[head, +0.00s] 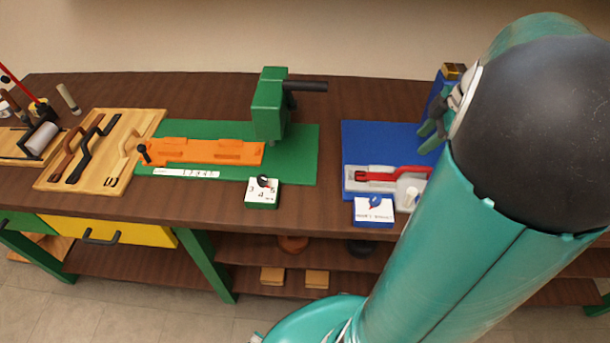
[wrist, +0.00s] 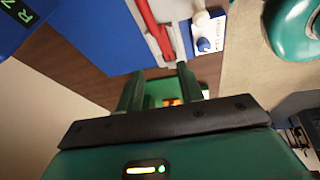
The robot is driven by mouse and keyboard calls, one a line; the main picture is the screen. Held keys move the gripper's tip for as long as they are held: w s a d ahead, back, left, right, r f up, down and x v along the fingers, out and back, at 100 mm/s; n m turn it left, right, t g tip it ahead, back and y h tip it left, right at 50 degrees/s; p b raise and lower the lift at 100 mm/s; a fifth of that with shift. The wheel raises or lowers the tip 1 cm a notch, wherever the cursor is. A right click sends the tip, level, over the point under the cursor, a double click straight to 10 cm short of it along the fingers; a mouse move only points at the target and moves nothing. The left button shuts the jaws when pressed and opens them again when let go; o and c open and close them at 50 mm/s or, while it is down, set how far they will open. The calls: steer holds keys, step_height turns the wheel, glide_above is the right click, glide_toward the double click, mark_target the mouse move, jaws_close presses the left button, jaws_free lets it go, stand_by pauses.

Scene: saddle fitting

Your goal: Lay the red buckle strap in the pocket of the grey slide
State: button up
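The red buckle strap (head: 395,174) lies lengthwise along the grey slide (head: 352,185) on the blue mat; its buckle end is at the left. I cannot tell whether it sits fully down in the pocket. In the wrist view the strap (wrist: 152,25) and the grey slide (wrist: 178,42) show at the top, beyond the fingertips. My gripper (head: 433,130) is above the right part of the blue mat, apart from the strap. In the wrist view my gripper (wrist: 158,84) has its two fingers apart with nothing between them. My arm hides the right end of the slide.
A blue-and-white box with a dial (head: 374,210) stands in front of the slide. Left are a green mat (head: 304,150) with an orange fixture (head: 205,151) and a green press (head: 270,105). A wooden board (head: 55,178) carries other straps. Bare bench lies between the mats.

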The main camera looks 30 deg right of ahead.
steer(key=w+a+r+m+h, duration=0.1)
steer(key=w+a+r+m, duration=0.1)
steer(key=a, duration=0.6)
steer(key=w+a+r+m+h, duration=0.1)
steer(key=a+r+m, duration=0.1)
steer(key=a, duration=0.7)
steer(key=s+a+m+t, duration=0.1)
steer(key=s+a+m, duration=0.1)
steer(key=a, duration=0.6)
steer(key=s+a+m+t, duration=0.1)
steer(key=s+a+m, duration=0.2)
steer(key=a, duration=0.4)
steer(key=shift+a+r+m, duration=0.35)
steer(key=shift+r+m, duration=0.05)
steer(key=shift+m, duration=0.4)
steer(key=shift+s+d, duration=0.1)
